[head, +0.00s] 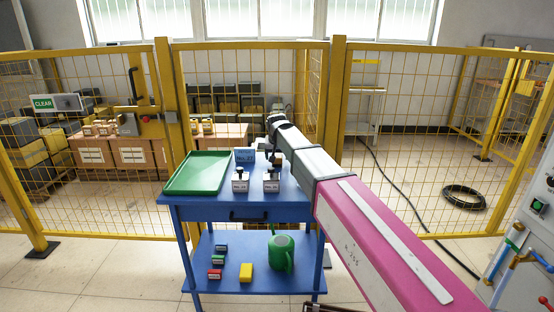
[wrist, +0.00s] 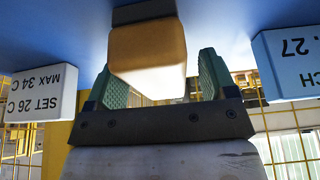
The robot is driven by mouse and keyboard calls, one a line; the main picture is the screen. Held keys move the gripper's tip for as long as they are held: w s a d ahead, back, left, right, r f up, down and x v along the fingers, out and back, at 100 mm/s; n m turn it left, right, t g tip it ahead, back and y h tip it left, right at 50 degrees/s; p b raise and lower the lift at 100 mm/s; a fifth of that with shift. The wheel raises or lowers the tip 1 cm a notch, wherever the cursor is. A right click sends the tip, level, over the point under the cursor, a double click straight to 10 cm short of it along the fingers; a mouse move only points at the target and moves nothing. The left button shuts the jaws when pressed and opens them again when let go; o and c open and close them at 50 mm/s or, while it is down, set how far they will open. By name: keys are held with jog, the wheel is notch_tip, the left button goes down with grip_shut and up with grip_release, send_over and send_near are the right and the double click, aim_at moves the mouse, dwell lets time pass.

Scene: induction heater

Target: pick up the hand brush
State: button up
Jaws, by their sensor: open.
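In the wrist view, a tan-orange block with a dark part against the blue surface appears to be the hand brush (wrist: 148,48). My gripper (wrist: 157,72) is open, with one green finger on each side of the block. I cannot tell whether the fingers touch it. In the head view, my arm reaches over the back of the blue table, and my gripper (head: 276,158) points down there, small and partly hidden. I cannot make out the brush clearly in that view.
A blue table (head: 285,213) holds a green tray (head: 200,172), a blue sign (head: 245,155) and two white labelled blocks (head: 240,184). In the wrist view, a white block (wrist: 40,92) and the sign (wrist: 292,65) flank my gripper. A yellow fence (head: 165,110) stands behind.

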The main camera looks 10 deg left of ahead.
jog(key=shift+f, duration=0.1)
jog(key=shift+c, duration=0.3)
jog(key=c, duration=1)
jog(key=shift+o, duration=0.2)
jog(key=shift+r, duration=0.55)
jog(key=r, duration=0.4)
jog(key=shift+s+a, duration=0.1)
jog(key=shift+s, duration=0.15)
jog(key=s+a+r, duration=0.4)
jog(key=s+r, duration=0.2)
jog(key=s, duration=0.4)
jog(key=shift+a+r, duration=0.25)
jog(key=shift+a, duration=0.1)
jog(key=shift+s, duration=0.1)
